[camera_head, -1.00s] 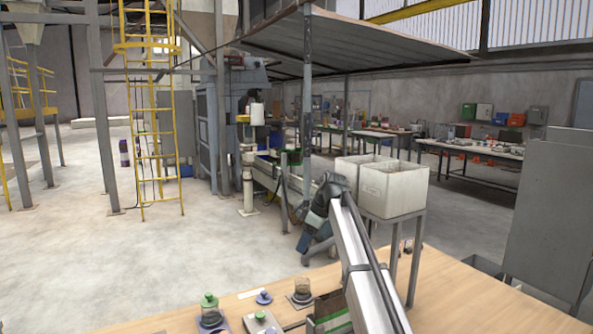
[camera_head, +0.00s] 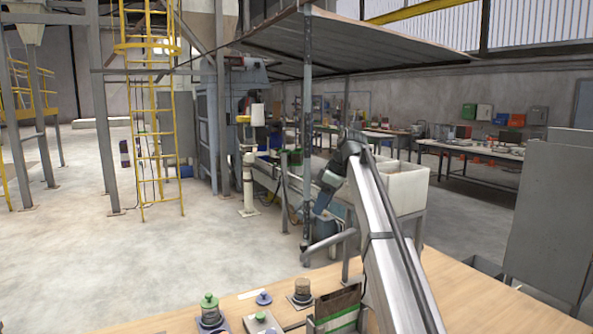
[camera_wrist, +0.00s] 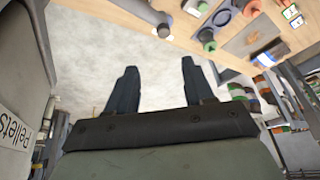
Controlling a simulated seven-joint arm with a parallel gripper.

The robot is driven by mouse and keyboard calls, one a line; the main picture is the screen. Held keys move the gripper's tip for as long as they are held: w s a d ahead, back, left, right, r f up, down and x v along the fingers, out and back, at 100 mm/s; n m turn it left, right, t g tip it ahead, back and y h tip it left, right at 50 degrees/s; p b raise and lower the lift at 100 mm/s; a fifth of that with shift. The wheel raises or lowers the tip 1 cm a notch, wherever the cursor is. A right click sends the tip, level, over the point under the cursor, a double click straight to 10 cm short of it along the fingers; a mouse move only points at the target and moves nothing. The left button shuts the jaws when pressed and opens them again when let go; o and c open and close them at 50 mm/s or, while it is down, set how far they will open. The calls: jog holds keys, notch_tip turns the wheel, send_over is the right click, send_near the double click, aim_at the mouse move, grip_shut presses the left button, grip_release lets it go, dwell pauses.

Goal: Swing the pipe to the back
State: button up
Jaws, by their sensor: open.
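A grey pipe (camera_head: 330,242) reaches out level to the left, just beyond the bench, from an upright support partly hidden by my arm. Its near-left end is a dark tip. My gripper (camera_head: 324,208) is above the pipe, pointing down, with clear space between them. In the wrist view my gripper (camera_wrist: 158,68) is open, with two dark fingers wide apart and nothing between them. My forearm hides what lies right of the support.
White bins (camera_head: 405,186) stand on a frame behind my arm. A thin grey post (camera_head: 308,130) rises behind the pipe. The floor at left is open.

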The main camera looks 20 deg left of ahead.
jog(key=w+a+r+n+t+y, duration=0.3)
jog(key=w+a+r+t, duration=0.4)
jog(key=w+a, duration=0.3)
jog(key=shift+w+a+n+t+y, duration=0.4)
jog(key=shift+a+y, duration=0.2)
jog(key=shift+a, duration=0.15)
